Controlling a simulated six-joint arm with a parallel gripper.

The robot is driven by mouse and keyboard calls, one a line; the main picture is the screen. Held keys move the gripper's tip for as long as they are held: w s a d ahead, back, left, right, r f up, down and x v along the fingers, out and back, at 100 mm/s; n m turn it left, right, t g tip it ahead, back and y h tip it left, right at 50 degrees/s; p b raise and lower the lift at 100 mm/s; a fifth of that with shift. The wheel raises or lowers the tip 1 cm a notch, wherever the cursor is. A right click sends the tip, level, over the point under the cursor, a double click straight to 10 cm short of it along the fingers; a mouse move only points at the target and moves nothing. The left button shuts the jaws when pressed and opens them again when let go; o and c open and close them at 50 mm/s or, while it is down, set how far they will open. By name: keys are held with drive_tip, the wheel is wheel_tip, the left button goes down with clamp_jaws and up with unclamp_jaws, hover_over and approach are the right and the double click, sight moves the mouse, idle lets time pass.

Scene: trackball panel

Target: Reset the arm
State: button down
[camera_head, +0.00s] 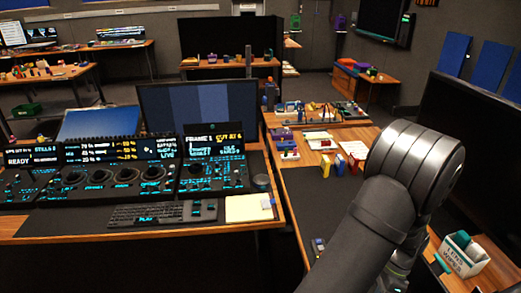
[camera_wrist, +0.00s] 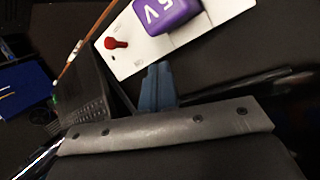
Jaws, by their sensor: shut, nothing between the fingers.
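My arm (camera_head: 405,185) reaches up from the bottom right of the head view and bends over the right-hand desk. My gripper's fingers are hidden there behind the arm links. In the wrist view my gripper (camera_wrist: 157,85) shows as narrow blue-grey fingers held together, with nothing between them. Beyond the fingertips is a white panel (camera_wrist: 125,65) with a purple block (camera_wrist: 166,14) and a red knob (camera_wrist: 116,43). I cannot tell whether the fingers touch the panel. The control panel (camera_head: 120,170) with lit displays stands on the left desk in the head view.
A keyboard (camera_head: 150,214) and a notepad (camera_head: 248,208) lie before the control panel. A white box of wipes (camera_head: 463,256) is at the lower right, below a large dark screen (camera_head: 480,130).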

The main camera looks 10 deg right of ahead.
drive_tip(key=shift+w+d+r, duration=0.65)
drive_tip(key=shift+d, duration=0.05)
drive_tip(key=shift+w+d+r, duration=0.1)
drive_tip(key=shift+d+r, duration=0.05)
drive_tip(key=shift+r, duration=0.35)
